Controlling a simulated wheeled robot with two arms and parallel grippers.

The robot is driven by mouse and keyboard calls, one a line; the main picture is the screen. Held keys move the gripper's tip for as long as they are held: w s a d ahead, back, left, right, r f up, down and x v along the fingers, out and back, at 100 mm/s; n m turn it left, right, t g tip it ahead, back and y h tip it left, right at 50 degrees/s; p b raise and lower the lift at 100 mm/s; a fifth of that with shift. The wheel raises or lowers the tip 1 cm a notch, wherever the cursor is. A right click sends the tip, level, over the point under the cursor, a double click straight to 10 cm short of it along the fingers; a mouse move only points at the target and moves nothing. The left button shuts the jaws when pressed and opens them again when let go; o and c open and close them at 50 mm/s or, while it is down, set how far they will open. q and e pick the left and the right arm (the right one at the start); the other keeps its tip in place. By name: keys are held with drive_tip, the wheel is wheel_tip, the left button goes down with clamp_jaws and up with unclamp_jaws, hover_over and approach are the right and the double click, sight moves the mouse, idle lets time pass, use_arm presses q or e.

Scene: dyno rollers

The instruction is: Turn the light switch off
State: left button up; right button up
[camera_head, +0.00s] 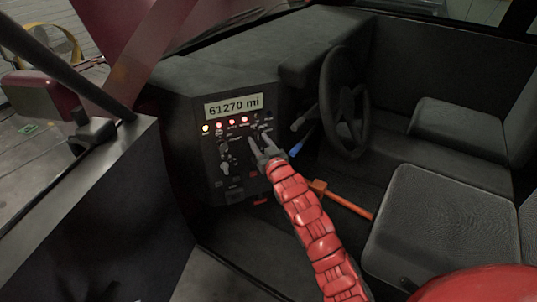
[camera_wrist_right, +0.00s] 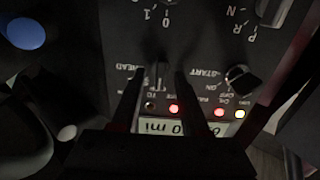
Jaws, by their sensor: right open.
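The dashboard panel (camera_head: 205,172) stands at the centre of the head view, with an odometer display and a row of lit indicator lamps. My right gripper (camera_head: 261,140) is at the panel's right side, fingers open and pointing at it. In the right wrist view, the picture is upside down and my fingers (camera_wrist_right: 158,76) straddle a small dark switch (camera_wrist_right: 156,72) beside a partly hidden "HEAD" label. It looks like the light switch, but its setting and any finger contact are unclear. My left gripper is not in view.
A rotary knob marked "START" (camera_wrist_right: 241,79) sits beside the fingers. A steering wheel (camera_head: 346,105) and a blue-tipped lever (camera_head: 301,146) are to the right. An orange-red lever (camera_head: 346,203) lies below, near the seat (camera_head: 425,215).

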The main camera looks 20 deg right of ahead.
drive_tip(key=s, duration=1.7)
drive_tip(key=shift+d, duration=0.4)
